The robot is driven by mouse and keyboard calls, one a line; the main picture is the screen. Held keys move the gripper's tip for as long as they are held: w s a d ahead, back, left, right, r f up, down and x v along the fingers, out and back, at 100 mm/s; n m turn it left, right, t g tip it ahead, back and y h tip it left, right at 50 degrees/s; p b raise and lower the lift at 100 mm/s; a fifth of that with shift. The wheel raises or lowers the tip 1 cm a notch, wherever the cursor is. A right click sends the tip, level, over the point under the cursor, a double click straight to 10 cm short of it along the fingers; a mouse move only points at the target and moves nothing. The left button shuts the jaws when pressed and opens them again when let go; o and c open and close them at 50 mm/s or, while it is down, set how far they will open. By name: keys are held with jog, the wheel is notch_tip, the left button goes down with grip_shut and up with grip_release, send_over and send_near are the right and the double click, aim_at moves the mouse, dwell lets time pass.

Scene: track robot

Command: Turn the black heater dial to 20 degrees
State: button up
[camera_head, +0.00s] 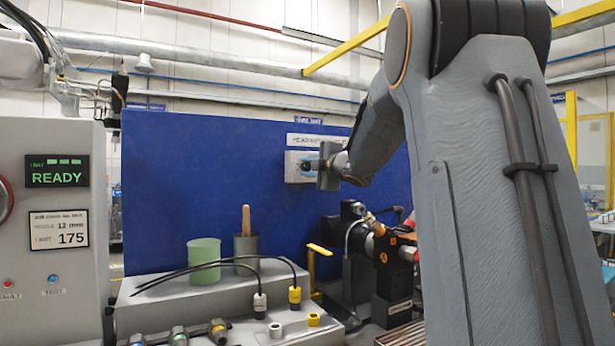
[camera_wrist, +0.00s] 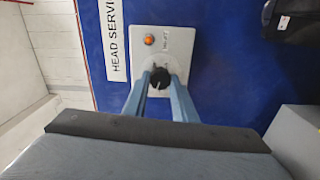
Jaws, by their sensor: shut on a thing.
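The black heater dial (camera_wrist: 160,77) sits on a pale control plate (camera_wrist: 178,45) fixed to the blue panel. In the wrist view my gripper (camera_wrist: 161,78) has its two blue-grey fingers on either side of the dial, shut on it. The dial's scale is mostly hidden by the fingers, and its angle setting cannot be read. In the head view the pale plate (camera_head: 293,167) shows at the panel, with my gripper (camera_head: 312,165) up against it; the dial itself is hidden there.
An orange lamp (camera_wrist: 149,40) is on the plate beside the dial. A "HEAD SERVI…" label (camera_wrist: 112,40) is next to the plate.

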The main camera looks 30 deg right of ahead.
jog(key=n+b, duration=0.1)
jog(key=n, duration=0.1)
jog(key=n+b, duration=0.4)
jog(key=shift+f, duration=0.3)
jog(key=shift+r+n+b, duration=0.1)
jog(key=shift+n+b, duration=1.25)
jog(key=shift+n, duration=0.65)
jog(key=o, duration=1)
jog(key=shift+o, duration=0.2)
jog(key=shift+s, duration=0.1)
jog(key=s, duration=0.7)
jog(key=shift+s+d, duration=0.2)
jog(key=shift+s, duration=0.1)
jog(key=shift+r, duration=0.1)
